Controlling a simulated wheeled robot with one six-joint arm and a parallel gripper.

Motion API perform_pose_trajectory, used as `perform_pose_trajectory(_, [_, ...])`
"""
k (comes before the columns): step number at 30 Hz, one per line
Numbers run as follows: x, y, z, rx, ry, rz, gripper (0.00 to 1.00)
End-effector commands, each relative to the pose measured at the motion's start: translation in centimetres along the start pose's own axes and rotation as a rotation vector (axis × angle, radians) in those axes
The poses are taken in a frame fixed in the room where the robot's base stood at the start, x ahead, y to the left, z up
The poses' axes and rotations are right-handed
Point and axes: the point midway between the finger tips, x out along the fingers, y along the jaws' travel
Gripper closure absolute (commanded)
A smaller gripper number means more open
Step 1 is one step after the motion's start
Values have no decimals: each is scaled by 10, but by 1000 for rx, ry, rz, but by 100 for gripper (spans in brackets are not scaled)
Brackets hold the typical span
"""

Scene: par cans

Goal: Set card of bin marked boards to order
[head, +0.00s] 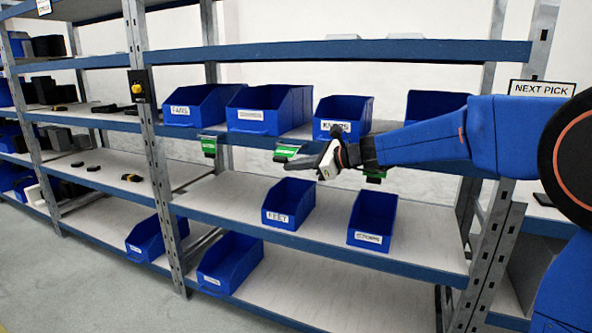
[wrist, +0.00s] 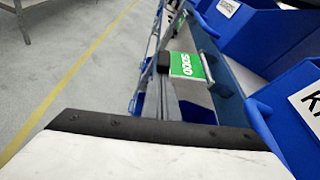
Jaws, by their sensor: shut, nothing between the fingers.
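Green cards hang along the blue front edge of the middle shelf: a left card (head: 208,146), a middle card (head: 286,152) and a right card (head: 374,176) partly hidden by my arm. My gripper (head: 324,170) is shut and empty, just right of the middle card and in front of the bin that seems to read KNOBS (head: 342,115). In the wrist view a green card (wrist: 187,65) with white lettering stands ahead, apart from the gripper's pale body. I cannot make out a bin label reading boards; the label on the second bin (head: 268,108) is too small to read.
The left bin (head: 190,106) and another bin (head: 436,104) behind my arm share that shelf. A FELT bin (head: 289,204) and another bin (head: 372,220) stand below. A steel upright (head: 150,130) rises at left. The floor (wrist: 60,50) before the rack looks clear.

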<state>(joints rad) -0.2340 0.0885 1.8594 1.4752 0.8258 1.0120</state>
Motion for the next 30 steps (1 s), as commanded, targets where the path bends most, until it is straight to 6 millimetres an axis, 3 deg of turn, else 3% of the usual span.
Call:
perform_pose_trajectory(9, [-7, 0, 18, 224, -1, 78, 100])
perform_pose_trajectory(30, [-20, -16, 58, 218, -1, 74, 100])
